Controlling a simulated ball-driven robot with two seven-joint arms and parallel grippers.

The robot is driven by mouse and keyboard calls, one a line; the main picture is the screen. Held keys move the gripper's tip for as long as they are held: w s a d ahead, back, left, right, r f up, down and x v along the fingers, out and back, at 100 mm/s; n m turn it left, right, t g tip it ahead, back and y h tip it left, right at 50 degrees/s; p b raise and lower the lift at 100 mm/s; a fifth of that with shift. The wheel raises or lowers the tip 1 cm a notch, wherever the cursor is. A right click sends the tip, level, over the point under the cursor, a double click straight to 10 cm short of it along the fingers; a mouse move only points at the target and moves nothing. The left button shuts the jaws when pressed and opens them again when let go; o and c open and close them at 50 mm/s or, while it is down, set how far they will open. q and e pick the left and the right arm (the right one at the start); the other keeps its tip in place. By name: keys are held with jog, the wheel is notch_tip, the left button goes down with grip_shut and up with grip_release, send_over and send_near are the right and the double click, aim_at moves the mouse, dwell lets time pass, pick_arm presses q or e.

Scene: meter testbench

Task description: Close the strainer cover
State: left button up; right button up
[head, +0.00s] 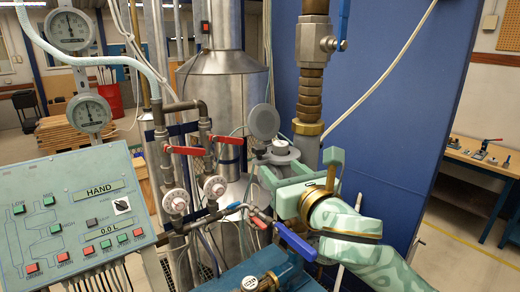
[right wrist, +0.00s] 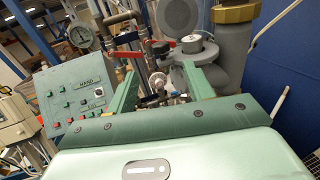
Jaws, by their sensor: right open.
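The strainer cover (head: 264,121) is a grey round disc standing raised, its flat face turned toward me. It stands above and just behind the grey strainer body (head: 281,149), whose top is uncovered. In the right wrist view the cover (right wrist: 177,17) is at the top centre, with the strainer body (right wrist: 193,46) below it. My right gripper (head: 299,166) is open just in front of and below the strainer. Its two green fingers (right wrist: 161,70) point toward the strainer with nothing held between them. My left gripper is not in view.
A thick grey pipe with a brass fitting (head: 307,127) rises right of the strainer. Red-handled valves (head: 184,150) and pipework stand to the left. A blue lever (head: 295,242) lies below my right gripper. A control panel (head: 80,222) is at the left, and a blue wall (head: 390,90) is behind.

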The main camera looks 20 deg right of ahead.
aim_at(263, 151)
jog(key=w, duration=0.8)
jog(key=w+a+p, duration=0.1)
jog(key=w, duration=0.3)
jog(key=shift+w+a, duration=0.1)
jog(key=shift+w, duration=0.25)
grip_shut()
